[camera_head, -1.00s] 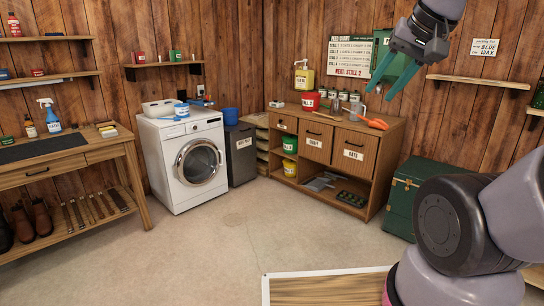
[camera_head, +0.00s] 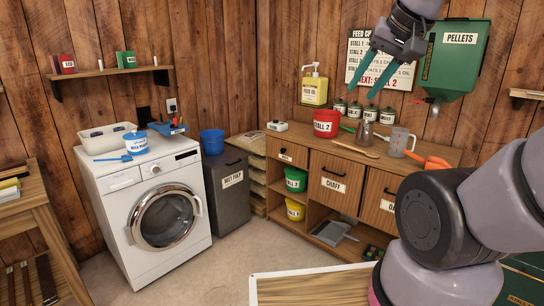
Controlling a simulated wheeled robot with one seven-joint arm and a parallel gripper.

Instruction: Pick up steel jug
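What looks like the steel jug (camera_head: 365,133) is a small grey metal vessel standing on the wooden feed counter (camera_head: 440,153). A clear measuring jug (camera_head: 398,142) stands just right of it. My gripper (camera_head: 368,92) has two teal fingers, apart and empty, pointing down and left. In the picture it hangs above the jug, in front of the wall chart. The distance in depth between gripper and jug cannot be told. Nothing visible hides the jug's upper part.
A red Stall 2 bucket (camera_head: 326,123), a wooden spoon (camera_head: 356,149) and an orange scoop (camera_head: 430,161) lie near the jug. Green-lidded tins (camera_head: 371,113) line the back. A green pellets hopper (camera_head: 455,60) hangs at right. A washing machine (camera_head: 150,205) stands left.

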